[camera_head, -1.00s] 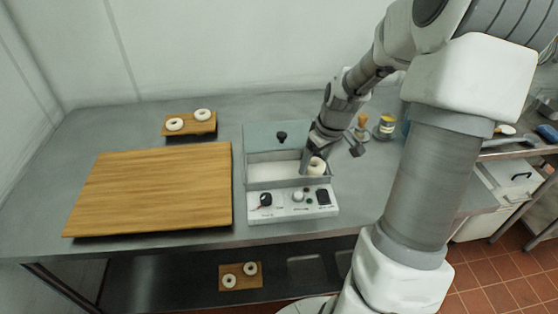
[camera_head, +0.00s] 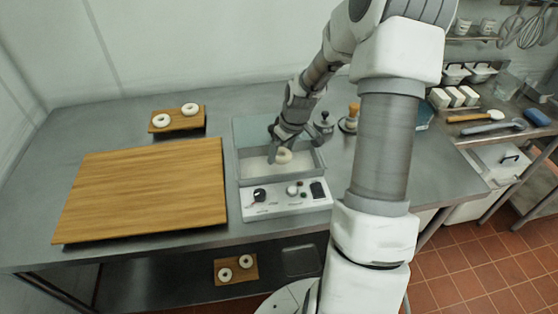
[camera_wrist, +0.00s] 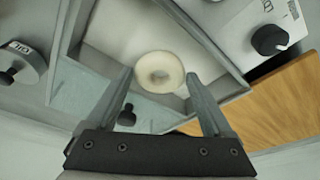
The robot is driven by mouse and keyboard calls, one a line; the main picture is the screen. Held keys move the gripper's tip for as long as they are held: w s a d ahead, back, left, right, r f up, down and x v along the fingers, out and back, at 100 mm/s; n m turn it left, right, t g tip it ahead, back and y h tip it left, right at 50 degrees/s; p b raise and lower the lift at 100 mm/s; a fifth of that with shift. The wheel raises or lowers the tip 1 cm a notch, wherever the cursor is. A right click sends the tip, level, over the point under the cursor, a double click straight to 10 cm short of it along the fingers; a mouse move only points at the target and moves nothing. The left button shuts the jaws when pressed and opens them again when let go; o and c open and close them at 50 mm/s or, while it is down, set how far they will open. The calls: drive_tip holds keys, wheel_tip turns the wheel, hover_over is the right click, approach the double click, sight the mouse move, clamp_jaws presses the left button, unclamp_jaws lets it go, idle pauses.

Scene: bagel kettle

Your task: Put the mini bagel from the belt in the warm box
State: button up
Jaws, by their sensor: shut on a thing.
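A small pale ring bagel (camera_head: 284,155) is between the tips of my gripper (camera_head: 277,155). The wrist view shows the bagel (camera_wrist: 159,77) spanning the gap between both fingertips (camera_wrist: 160,75), so my gripper is shut on it. It is over the open well of a rectangular metal box (camera_head: 239,167) with a white control panel (camera_head: 286,199). I cannot tell its height above the well's pale floor (camera_wrist: 125,35). A flat greenish lid with a black knob (camera_wrist: 126,115) lies behind the well. I cannot make out a belt.
A wooden board (camera_head: 140,190) lies to the left. A small board (camera_head: 178,124) with two bagels is behind it; another (camera_head: 234,270) is on the lower shelf. A round black-knobbed item (camera_head: 324,122) and a wooden-handled item (camera_head: 349,118) stand close behind the box's right side.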

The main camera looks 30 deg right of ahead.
sight(277, 167)
drive_tip(key=shift+w+a+f, duration=0.3)
drive_tip(key=shift+w+f, duration=0.05)
drive_tip(key=shift+f, duration=1.95)
drive_tip(key=shift+f, duration=0.2)
drive_tip(key=o, duration=1.1)
drive_tip(key=v, duration=1.2)
drive_tip(key=shift+r+p, duration=0.25)
drive_tip(key=shift+p, duration=0.05)
